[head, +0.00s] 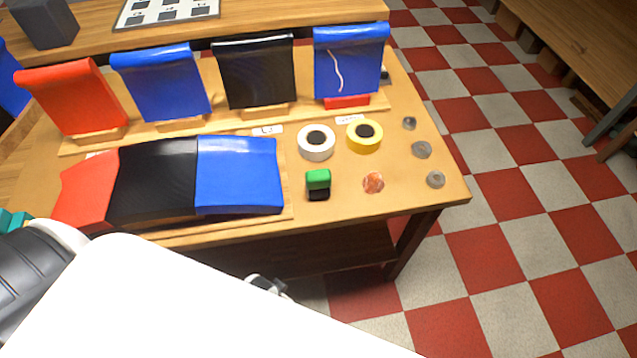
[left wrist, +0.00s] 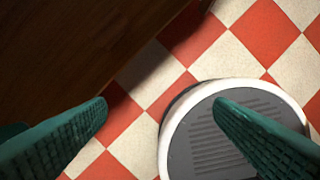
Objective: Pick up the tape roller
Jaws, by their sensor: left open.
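No thing here is plainly a tape roller. The closest small item is a green-and-black block (head: 318,184) on the front of the wooden table, right of the blue panel; I cannot tell if it is the roller. Behind it lie a white tape roll (head: 304,150) and a yellow tape roll (head: 352,145), flat and side by side. My left gripper (left wrist: 160,108) is open and empty in the left wrist view, its teal fingers apart over the floor and my round base. Teal pieces at the head view's left edge may belong to it. My right gripper is not seen.
Red, black and blue curved panels (head: 239,170) lie on the table (head: 345,212); more stand on a rail behind. An orange-brown disc (head: 373,183) and several grey discs (head: 421,149) lie to the right. My white arm covers the lower left. Checkered floor is clear at right.

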